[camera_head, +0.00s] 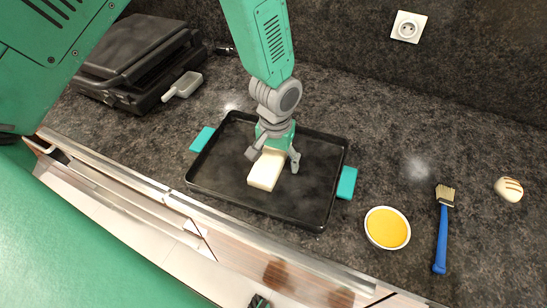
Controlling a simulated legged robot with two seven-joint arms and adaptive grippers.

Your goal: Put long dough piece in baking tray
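The long dough piece (265,172) is a pale, cream-coloured block lying inside the black baking tray (206,178). The tray has a teal handle at each end and sits on the dark counter. My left gripper (273,158) reaches down into the tray over the dough's far end. Its fingers are spread, one on each side of the dough. A small gap shows between the right finger and the dough; whether the left finger touches it I cannot tell. The dough's far end is hidden under the gripper. My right gripper is not seen.
A white bowl of yellow liquid (387,228), a blue-handled brush (441,230) and a scored bun (509,189) lie to the right. A dark grill appliance (130,60) with a light handle stands at the back left. A wall socket (408,27) is behind.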

